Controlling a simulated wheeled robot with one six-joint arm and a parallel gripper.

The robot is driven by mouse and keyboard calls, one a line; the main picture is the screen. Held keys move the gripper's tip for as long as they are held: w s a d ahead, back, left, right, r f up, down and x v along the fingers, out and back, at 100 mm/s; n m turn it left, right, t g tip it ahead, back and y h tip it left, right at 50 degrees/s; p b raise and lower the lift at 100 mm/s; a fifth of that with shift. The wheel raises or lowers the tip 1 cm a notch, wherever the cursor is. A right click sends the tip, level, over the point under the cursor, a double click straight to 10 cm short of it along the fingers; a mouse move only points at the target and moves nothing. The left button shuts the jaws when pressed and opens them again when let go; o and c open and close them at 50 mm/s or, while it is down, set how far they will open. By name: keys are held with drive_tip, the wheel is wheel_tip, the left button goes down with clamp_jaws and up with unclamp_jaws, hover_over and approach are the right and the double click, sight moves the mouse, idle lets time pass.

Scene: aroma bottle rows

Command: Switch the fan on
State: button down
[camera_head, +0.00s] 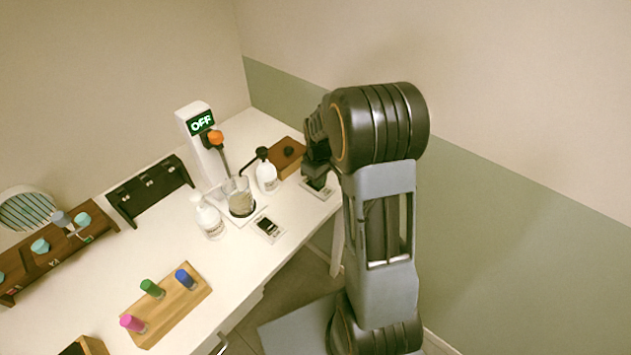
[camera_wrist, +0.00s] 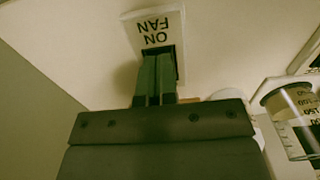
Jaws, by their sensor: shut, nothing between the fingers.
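A white plate lettered "FAN ON" (camera_wrist: 152,27), upside down in the wrist view, lies on the table. It also shows at the table's right edge in the head view (camera_head: 327,192). My gripper (camera_wrist: 154,60) is shut and empty, with its fingertips over the dark part of this plate below the lettering. I cannot tell whether they touch it. In the head view my gripper (camera_head: 318,182) partly covers the plate. A round, slatted grille (camera_head: 27,211), perhaps the fan, stands at the far left. Whether it turns cannot be told.
A white tower (camera_head: 192,115) displays "OFF" above a glass beaker (camera_head: 240,196). White bottles (camera_head: 209,218) (camera_head: 267,177) flank the beaker. A brown wooden block (camera_head: 285,150) stands just left of my gripper. Another small plate with a dark part (camera_head: 269,228) lies near the front edge.

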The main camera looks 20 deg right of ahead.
drive_tip(key=shift+r+p, duration=2.35)
drive_tip(key=shift+r, duration=1.1)
